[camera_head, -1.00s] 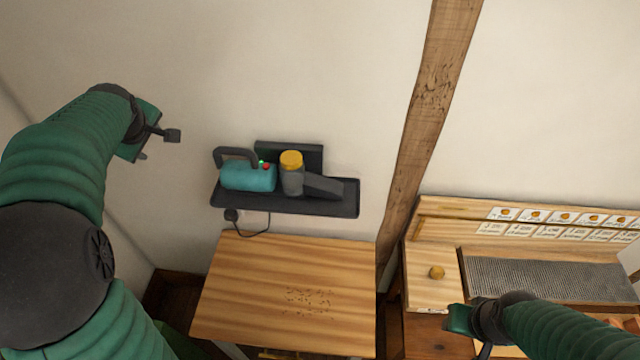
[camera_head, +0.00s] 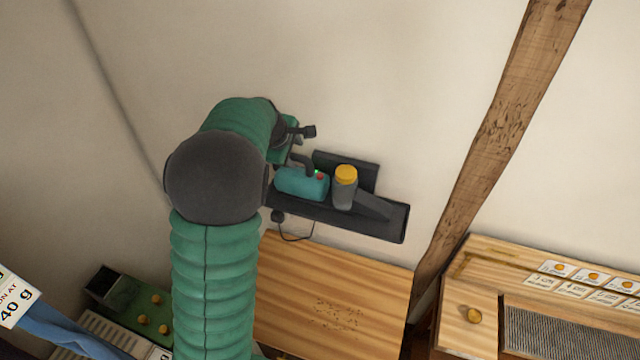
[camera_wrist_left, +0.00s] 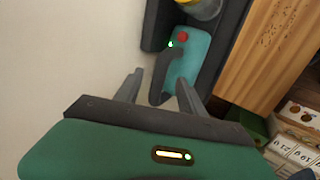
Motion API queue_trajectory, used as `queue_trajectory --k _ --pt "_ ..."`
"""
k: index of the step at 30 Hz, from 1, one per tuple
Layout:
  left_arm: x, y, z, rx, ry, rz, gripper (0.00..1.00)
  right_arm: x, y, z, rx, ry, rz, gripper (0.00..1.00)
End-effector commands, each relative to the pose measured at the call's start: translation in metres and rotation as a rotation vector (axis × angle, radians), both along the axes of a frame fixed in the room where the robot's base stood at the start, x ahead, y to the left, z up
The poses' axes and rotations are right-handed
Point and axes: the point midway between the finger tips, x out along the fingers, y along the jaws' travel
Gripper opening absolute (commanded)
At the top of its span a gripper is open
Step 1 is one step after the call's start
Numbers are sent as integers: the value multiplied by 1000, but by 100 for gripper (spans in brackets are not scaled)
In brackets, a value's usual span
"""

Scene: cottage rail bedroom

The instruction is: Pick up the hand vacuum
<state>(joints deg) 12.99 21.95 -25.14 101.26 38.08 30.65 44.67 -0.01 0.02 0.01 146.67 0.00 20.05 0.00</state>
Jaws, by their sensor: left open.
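The hand vacuum (camera_head: 302,183) has a teal body, a dark loop handle, a grey front part and a yellow cap. It rests on a dark wall shelf (camera_head: 388,224). My left gripper (camera_head: 300,143) is open, just above and behind the handle end. In the left wrist view the vacuum's teal body (camera_wrist_left: 188,58) lies ahead, and its dark handle appears between the open fingers (camera_wrist_left: 159,86). I cannot tell whether the fingers reach around the handle. My left forearm hides the shelf's left end. My right gripper is out of view.
A wooden table (camera_head: 335,290) stands below the shelf, with a cord hanging above it. A slanted wooden beam (camera_head: 495,140) and a bench with labelled cards (camera_head: 585,280) are at right. A green tray (camera_head: 140,310) is at lower left. The wall above the shelf is clear.

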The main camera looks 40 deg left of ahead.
Motion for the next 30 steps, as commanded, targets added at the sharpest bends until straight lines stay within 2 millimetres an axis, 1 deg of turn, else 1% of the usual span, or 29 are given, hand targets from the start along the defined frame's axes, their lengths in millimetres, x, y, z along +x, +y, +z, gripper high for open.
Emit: queue_trajectory --k 1,2,3,6,13,21,24,30 --pt "4 4 -5 -3 5 3 47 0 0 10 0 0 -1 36" --pt "7 6 -10 -3 6 4 47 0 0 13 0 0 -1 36" --pt "11 8 -18 -3 5 3 47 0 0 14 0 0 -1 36" --pt "18 13 -30 -4 4 3 47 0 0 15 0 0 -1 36" --pt "20 15 -34 -4 1 1 47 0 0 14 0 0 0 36" --pt "19 12 -32 -2 0 1 11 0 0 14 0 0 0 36" --pt "19 10 -31 -1 1 1 0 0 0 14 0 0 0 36" --pt "20 11 -31 -1 0 2 0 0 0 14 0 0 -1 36"
